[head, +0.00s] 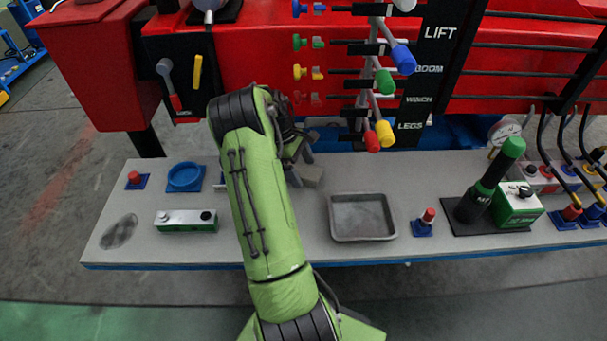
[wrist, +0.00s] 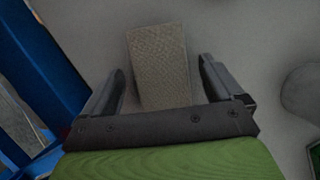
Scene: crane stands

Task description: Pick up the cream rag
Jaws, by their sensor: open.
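A folded, woven grey-beige cloth, which looks like the cream rag (head: 314,177), lies on the grey bench top just right of my arm. In the wrist view the rag (wrist: 160,62) is a thick rectangular pad between my two fingers, with clear gaps on both sides. My gripper (head: 300,167) is open and empty, low over the bench by the rag. It also shows in the wrist view (wrist: 162,68). My wrist hides the rag's near end, and my arm partly covers its left side in the head view.
A metal tray (head: 361,239) sits right of the rag, with a red-capped item (head: 425,222) beyond it. A dark pump with green handle (head: 511,147) stands farther right. Crane levers (head: 383,80) hang above the rear edge.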

